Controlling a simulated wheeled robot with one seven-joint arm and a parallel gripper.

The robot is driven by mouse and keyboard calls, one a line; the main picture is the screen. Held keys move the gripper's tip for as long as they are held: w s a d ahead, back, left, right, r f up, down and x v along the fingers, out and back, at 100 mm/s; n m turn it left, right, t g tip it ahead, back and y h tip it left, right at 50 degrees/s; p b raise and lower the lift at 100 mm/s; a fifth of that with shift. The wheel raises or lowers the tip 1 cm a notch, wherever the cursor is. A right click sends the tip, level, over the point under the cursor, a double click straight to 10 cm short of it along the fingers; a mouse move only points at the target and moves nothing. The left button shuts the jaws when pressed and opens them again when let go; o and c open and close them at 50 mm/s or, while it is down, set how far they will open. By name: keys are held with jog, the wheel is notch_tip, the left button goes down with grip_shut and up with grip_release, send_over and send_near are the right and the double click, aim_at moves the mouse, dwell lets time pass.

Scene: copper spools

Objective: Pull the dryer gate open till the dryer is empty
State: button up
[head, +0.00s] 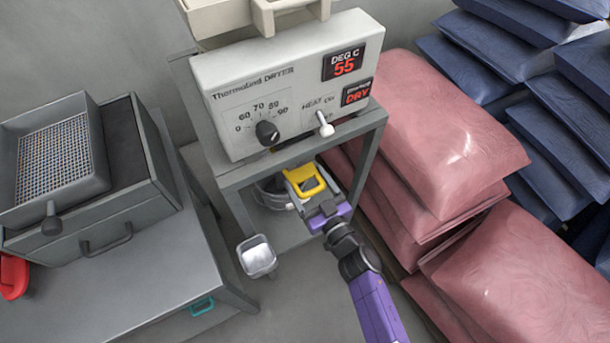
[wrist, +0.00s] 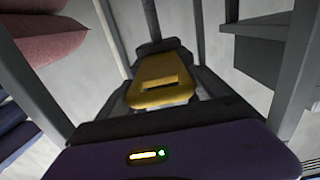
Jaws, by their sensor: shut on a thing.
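The dryer (head: 287,95) is a pale box on a grey stand, labelled "Thermoland DRYER". Its displays read 55 DEG C and DRY. A yellow gate handle (head: 305,181) sits under the dryer, inside the stand. My gripper (head: 304,187) reaches in from the lower right and is shut on the yellow gate handle. In the wrist view the yellow handle (wrist: 162,80) lies between the dark fingers. A clear round container (head: 268,192) stands behind my gripper under the dryer, partly hidden. I cannot tell what is in it or in the dryer.
Pink sacks (head: 440,140) are stacked close on the right of the stand, with blue sacks (head: 560,60) behind. A grey bench (head: 165,265) at left carries a sieve box (head: 55,155). A small metal scoop (head: 257,255) is in front of the stand. A dial and a lever are on the dryer's front.

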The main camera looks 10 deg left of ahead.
jog(key=o, duration=2.1)
jog(key=shift+c, duration=0.2)
jog(key=p+v, duration=0.2)
jog(key=v, duration=0.5)
jog(key=shift+s+d, duration=0.25)
jog(key=shift+s, duration=0.1)
jog(key=s+d+r+m+t+h, duration=0.1)
jog(key=s+d+r+m+h, duration=0.25)
jog(key=s+d, duration=0.45)
jog(key=s+d+r+m+t+h, duration=0.1)
jog(key=s+d+r+m+h, duration=0.2)
jog(key=s, duration=0.9)
jog(key=s+d+r+g+h, duration=0.1)
jog(key=s+d+r, duration=0.3)
jog(key=r, duration=0.3)
jog(key=s+d+r+g+h, duration=0.1)
jog(key=s+d+r+h, duration=0.1)
jog(key=s+d+r, duration=0.2)
jog(key=s+r, duration=0.3)
jog(key=shift+s, duration=0.3)
